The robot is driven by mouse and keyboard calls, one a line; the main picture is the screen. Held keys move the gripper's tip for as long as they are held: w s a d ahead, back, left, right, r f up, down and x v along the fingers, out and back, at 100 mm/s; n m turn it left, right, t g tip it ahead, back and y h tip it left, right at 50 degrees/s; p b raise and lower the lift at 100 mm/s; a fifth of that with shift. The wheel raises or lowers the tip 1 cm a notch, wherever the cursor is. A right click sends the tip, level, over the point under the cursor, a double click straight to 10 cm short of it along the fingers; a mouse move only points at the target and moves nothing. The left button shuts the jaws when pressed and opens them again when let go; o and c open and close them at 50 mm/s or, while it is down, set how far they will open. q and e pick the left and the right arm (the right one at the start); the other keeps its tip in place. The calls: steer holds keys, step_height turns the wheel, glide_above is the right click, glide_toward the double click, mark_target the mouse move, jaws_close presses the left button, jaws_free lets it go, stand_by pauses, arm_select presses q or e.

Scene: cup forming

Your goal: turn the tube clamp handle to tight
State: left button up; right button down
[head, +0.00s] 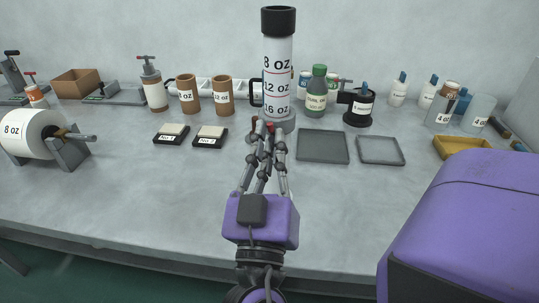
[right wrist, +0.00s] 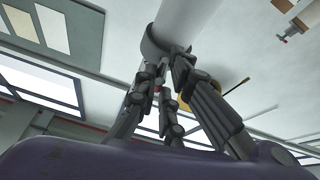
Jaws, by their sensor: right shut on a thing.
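A tall white tube (head: 278,65) with a black cap and 8 oz, 12 oz and 16 oz marks stands upright near the back of the table. A grey clamp base (head: 288,124) holds its foot. My right gripper (head: 265,128) reaches to the front of the base and is shut on the tube clamp handle, of which small red parts (head: 255,121) show between the fingers. In the right wrist view the fingers (right wrist: 165,68) close just below the dark clamp ring (right wrist: 152,48) around the white tube (right wrist: 187,18). The fingers hide most of the handle, so its exact angle is unclear. My left gripper is not in view.
Two grey trays (head: 323,159) (head: 398,162) lie right of the tube. Two small numbered blocks (head: 171,140) (head: 210,143) lie left. Brown cups (head: 222,108), a green-capped bottle (head: 317,95) and a black holder (head: 358,119) stand nearby. The front table is clear.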

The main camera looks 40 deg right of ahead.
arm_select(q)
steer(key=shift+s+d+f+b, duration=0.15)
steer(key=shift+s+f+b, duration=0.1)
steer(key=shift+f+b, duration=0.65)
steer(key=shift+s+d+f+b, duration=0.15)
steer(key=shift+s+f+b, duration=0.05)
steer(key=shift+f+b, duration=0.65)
arm_select(e)
steer(key=shift+w+a+f+m+g+h, duration=0.1)
steer(key=shift+m+g+h, duration=0.55)
steer(key=shift+m, duration=1.05)
steer(key=shift+w+f+m+g+h, duration=0.1)
steer(key=shift+m+g+h, duration=0.5)
steer(key=shift+m, duration=1.1)
steer(key=shift+r+g, duration=0.1)
steer(key=shift+g, duration=0.25)
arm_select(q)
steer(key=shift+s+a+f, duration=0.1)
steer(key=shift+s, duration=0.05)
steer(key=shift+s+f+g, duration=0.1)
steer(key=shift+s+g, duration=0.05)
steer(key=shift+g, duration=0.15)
arm_select(e)
steer(key=c, duration=1.9)
jaws_free()
steer(key=shift+o, duration=0.2)
steer(key=v, duration=1.2)
